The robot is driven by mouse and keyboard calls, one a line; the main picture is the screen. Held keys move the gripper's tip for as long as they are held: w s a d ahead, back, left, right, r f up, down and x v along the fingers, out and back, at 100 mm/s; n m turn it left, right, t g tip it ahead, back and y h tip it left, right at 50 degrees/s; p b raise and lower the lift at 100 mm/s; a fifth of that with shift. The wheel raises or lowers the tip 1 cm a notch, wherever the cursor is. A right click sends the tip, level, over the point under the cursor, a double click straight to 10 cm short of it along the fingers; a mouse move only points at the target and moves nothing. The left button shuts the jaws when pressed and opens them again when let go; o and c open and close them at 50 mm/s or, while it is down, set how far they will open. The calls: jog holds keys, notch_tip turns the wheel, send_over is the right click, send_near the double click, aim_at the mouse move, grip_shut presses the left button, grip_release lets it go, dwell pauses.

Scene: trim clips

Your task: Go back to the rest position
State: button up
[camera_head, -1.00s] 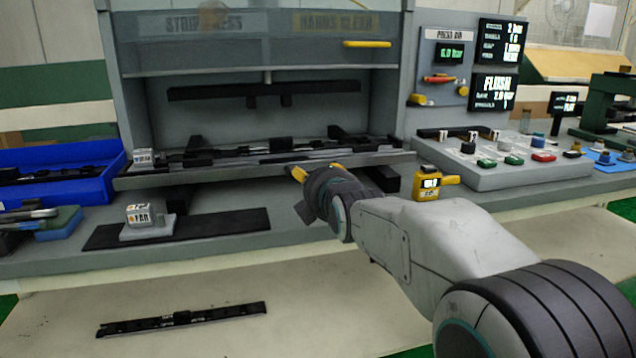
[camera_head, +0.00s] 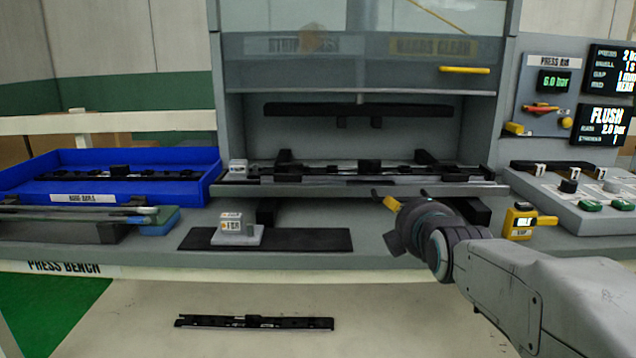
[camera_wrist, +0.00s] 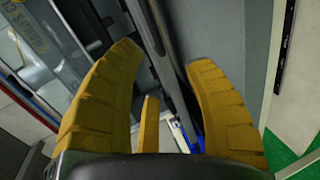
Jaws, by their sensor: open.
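My gripper (camera_head: 408,199) is in front of the press's grey front ledge, right of its middle. Its yellow fingers are apart in the wrist view (camera_wrist: 165,80), with nothing held between them. The press (camera_head: 360,60) has its clear guard raised over the opening, with a yellow handle at its lower edge. A black trim strip (camera_head: 375,172) lies along the fixture on the press ledge (camera_head: 330,189). In the head view my arm comes in from the lower right.
A blue bin (camera_head: 70,198) with dark strips stands at the left. A yellow gauge (camera_head: 521,222) and button panel (camera_head: 590,205) are at the right. A black strip (camera_head: 255,322) lies below the bench.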

jog(key=s+a+r+m+g+p, duration=0.1)
jog(key=s+m+g+p, duration=0.3)
jog(key=s+p, duration=0.4)
jog(key=s+a+r+m+g+p, duration=0.1)
jog(key=s+r+m+g+p, duration=0.2)
jog(key=s+m+p, duration=0.4)
jog(key=s+a+r+m+g+y+p, duration=0.1)
jog(key=s+m+g+p, duration=0.3)
jog(key=s+p, duration=0.7)
jog(key=s+r+m, duration=0.1)
jog(key=s, duration=0.5)
jog(key=shift+r+g, duration=0.3)
jog(key=shift+r, duration=0.05)
jog(key=shift+a, duration=0.1)
